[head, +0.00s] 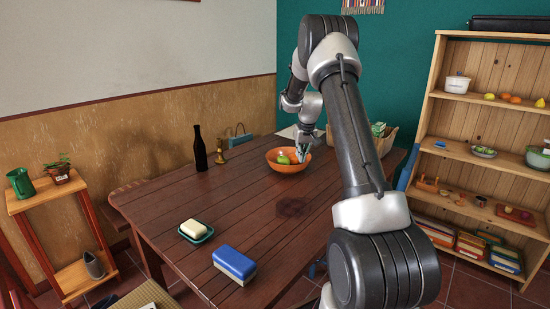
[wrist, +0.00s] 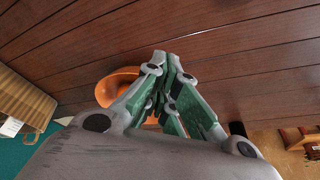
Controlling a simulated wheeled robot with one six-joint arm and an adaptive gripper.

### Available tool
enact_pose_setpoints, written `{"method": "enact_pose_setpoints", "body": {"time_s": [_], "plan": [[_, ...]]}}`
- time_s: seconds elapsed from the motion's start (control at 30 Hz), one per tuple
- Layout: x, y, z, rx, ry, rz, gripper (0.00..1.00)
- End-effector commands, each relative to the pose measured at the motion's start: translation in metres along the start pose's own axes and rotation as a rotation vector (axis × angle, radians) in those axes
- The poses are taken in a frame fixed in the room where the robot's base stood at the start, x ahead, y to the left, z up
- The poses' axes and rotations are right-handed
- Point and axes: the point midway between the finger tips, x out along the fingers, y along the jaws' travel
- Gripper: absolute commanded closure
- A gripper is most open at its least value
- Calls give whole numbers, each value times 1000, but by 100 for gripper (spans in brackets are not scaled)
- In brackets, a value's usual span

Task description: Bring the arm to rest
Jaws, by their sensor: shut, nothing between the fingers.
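My gripper (head: 301,151) is over the far part of the wooden table, at the orange bowl (head: 290,167) in the head view. My arm reaches out from the lower right and bends down at its far end. In the wrist view my gripper (wrist: 168,60) has its green and grey fingers together with nothing between them. The orange bowl also shows behind the fingers in the wrist view (wrist: 112,88). A green fruit (head: 283,160) lies in the bowl. The fingers hide part of the bowl, and I cannot tell whether they touch it.
On the table (head: 225,205) stand a dark bottle (head: 200,150), a brass candlestick (head: 220,152), a soap dish (head: 196,238) with a pale bar and a blue box (head: 234,263). A basket (head: 386,140) stands at the far right. A shelf (head: 480,105) stands right of the table.

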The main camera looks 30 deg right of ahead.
Motion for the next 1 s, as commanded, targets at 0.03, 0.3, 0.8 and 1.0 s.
{"method": "enact_pose_setpoints", "body": {"time_s": [0.03, 0.3, 0.8, 1.0], "plan": [[-1, 0, 0, 0, -1, 0, 100], [5, -2, 25, 29, -75, -6, 100], [-135, -53, 201, 23, -306, -14, 100], [-218, -78, 280, -29, -277, -15, 100]]}}
